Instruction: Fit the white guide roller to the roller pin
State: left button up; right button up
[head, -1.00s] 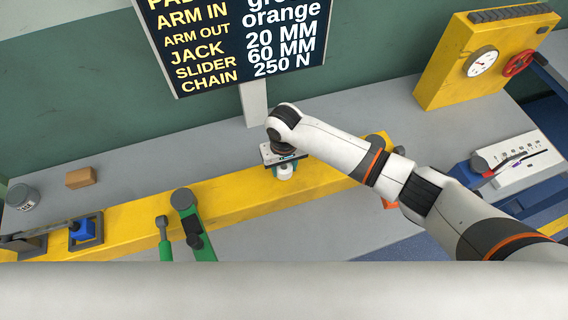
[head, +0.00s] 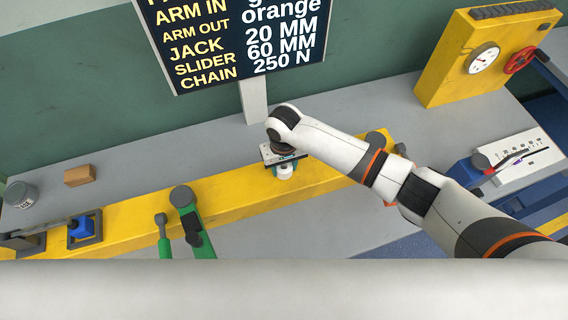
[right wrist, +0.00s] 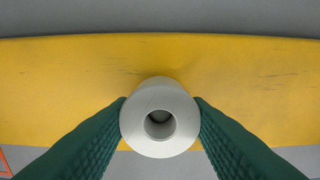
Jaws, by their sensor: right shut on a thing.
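My right gripper (head: 284,172) is shut on the white guide roller (head: 285,169) above the yellow beam. In the right wrist view the roller (right wrist: 160,118) sits between the two green-padded fingers, its round bore facing the camera. The bore is dark and grey inside; I cannot tell whether a pin is in it. The roller pin cannot be made out in either view. The roller is over the yellow beam (right wrist: 60,85), but its far end is hidden, so contact is unclear. My left gripper is not in view.
A green lever arm (head: 186,215) stands on the beam left of my gripper, with a blue block in a dark frame (head: 84,230) farther left. A wooden block (head: 79,175) and a grey can (head: 21,194) lie behind. A yellow gauge box (head: 450,70) stands at the back right.

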jog(key=shift+f, duration=0.3)
jog(key=o, duration=1.3)
notch_tip(320, 180, up, 12)
jog(key=shift+b, duration=1.1)
